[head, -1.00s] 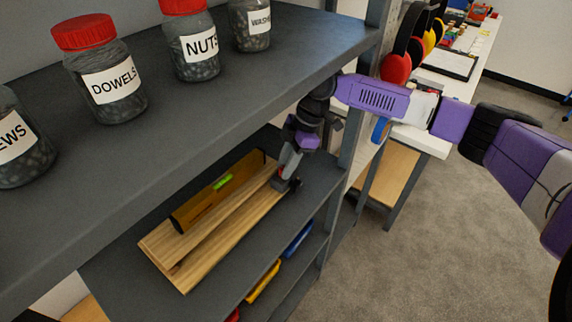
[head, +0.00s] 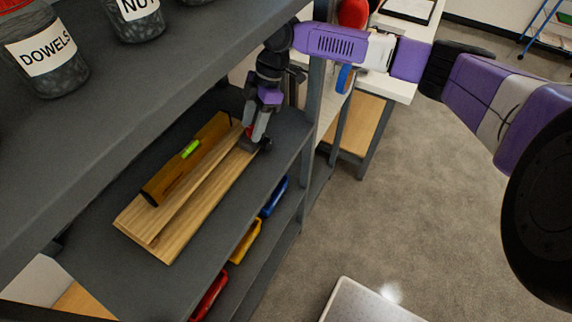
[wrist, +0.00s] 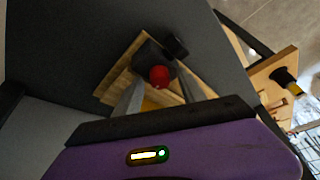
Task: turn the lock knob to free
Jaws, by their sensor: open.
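My gripper (head: 256,138) is open and points down at the far right end of wooden boards (head: 160,250) on a dark shelf. In the wrist view, a small red rounded thing (wrist: 159,76) shows between the grey fingers of my gripper (wrist: 162,88), with dark parts around it. I cannot tell whether it is the lock knob or whether a finger touches it. No clearly marked lock knob shows in either view.
A yellow-brown spirit level (head: 165,182) lies on the boards. An upper shelf (head: 150,90) with labelled jars (head: 45,55) overhangs at left. Blue (head: 273,196), yellow (head: 245,242) and red (head: 209,296) bins sit below.

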